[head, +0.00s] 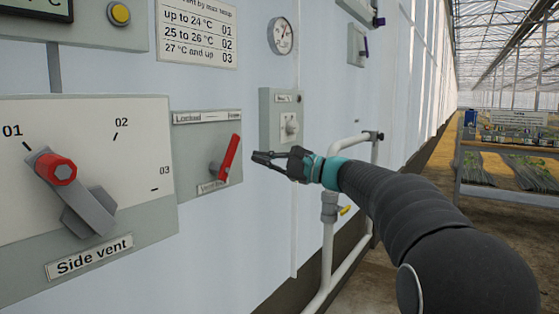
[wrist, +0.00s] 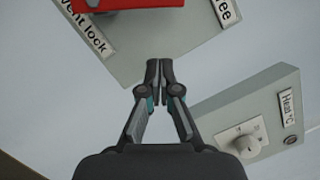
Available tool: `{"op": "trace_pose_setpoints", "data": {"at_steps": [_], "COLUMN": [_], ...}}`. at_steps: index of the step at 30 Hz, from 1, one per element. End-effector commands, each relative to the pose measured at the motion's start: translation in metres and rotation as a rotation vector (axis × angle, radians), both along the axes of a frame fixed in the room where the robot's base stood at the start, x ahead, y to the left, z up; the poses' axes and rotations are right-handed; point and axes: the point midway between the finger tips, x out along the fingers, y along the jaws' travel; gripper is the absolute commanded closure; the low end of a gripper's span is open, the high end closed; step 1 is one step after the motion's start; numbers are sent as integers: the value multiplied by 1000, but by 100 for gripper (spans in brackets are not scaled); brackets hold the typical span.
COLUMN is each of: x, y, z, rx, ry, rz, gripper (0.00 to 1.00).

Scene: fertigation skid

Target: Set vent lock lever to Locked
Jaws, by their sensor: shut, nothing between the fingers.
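The vent lock lever (head: 230,157) is a red handle on a grey plate (head: 180,148) on the wall. A "Locked" label (head: 188,118) is at the plate's top left and a "Free" label (head: 234,114) at its top right. The lever leans up and right, towards the Free side. In the wrist view part of the red lever (wrist: 105,5) shows at the top edge, cut off. My gripper (head: 254,157) is shut and empty, just right of the plate in the head view. In the wrist view its fingertips (wrist: 160,63) meet below the lever, apart from it.
A side vent selector with a red-tipped handle (head: 60,172) is on the left panel. A heat dial box (head: 282,118) is right of the vent lock plate. White pipes (head: 328,245) with a yellow-handled valve run below my arm. A plant bench (head: 505,192) stands at right.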

Motion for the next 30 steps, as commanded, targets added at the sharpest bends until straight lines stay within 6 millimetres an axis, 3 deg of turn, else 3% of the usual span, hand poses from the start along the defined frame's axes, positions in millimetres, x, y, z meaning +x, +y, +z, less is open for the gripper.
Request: {"op": "trace_pose_setpoints", "data": {"at_steps": [2,10,30], "x": [6,-18,-23], "y": [14,29,33], "z": [3,19,22], "rx": [0,0,-16], "ry": [0,0,-20], "rz": [4,0,0], "gripper": [100,100,100]}}
